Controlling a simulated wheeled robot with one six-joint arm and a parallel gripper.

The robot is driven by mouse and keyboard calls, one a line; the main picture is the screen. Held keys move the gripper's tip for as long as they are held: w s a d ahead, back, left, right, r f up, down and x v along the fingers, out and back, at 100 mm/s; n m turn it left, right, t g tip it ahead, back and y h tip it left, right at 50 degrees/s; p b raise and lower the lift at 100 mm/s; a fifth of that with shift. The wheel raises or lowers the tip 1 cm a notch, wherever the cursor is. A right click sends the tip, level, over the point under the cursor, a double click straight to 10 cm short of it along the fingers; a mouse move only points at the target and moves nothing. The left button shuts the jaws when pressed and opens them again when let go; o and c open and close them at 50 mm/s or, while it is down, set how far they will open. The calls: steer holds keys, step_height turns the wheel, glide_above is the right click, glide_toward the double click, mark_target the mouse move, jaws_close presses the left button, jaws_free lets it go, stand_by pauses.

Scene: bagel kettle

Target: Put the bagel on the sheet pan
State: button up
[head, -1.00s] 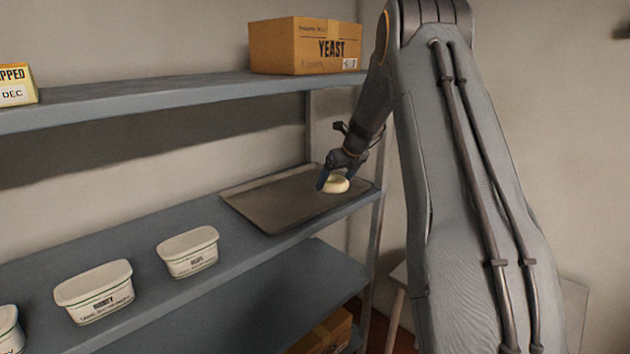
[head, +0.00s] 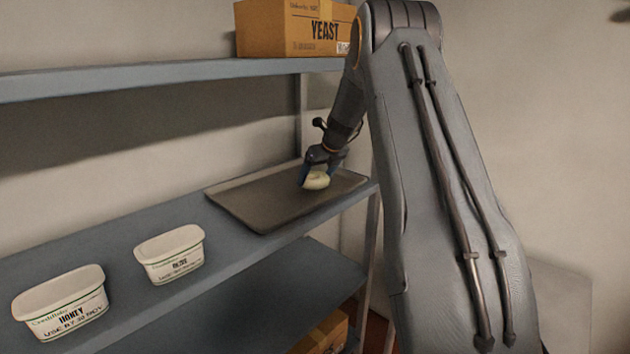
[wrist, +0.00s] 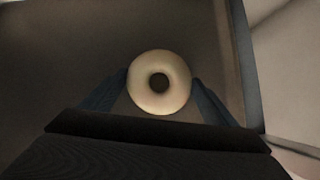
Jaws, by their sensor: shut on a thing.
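The bagel (head: 317,180) is a pale ring with a dark hole. It also shows in the wrist view (wrist: 173,96), between the two blue fingers. My gripper (head: 318,178) is shut on the bagel. The sheet pan (head: 262,207) is a dark flat tray lying on the middle shelf. The gripper and bagel are over the right part of the pan. In the wrist view the pan surface (wrist: 70,60) fills the space behind the bagel. I cannot tell whether the bagel touches the pan or is slightly above it.
Two white tubs, one marked honey (head: 62,303) and a smaller one (head: 170,254), stand left of the pan on the middle shelf (head: 120,230). The upper shelf (head: 130,80) holds a yeast box (head: 290,30) above the pan. A lower shelf (head: 250,290) runs beneath.

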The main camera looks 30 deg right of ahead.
steer(key=o, duration=1.1)
steer(key=b+v, duration=0.3)
steer(key=v, duration=0.9)
steer(key=shift+r, duration=0.15)
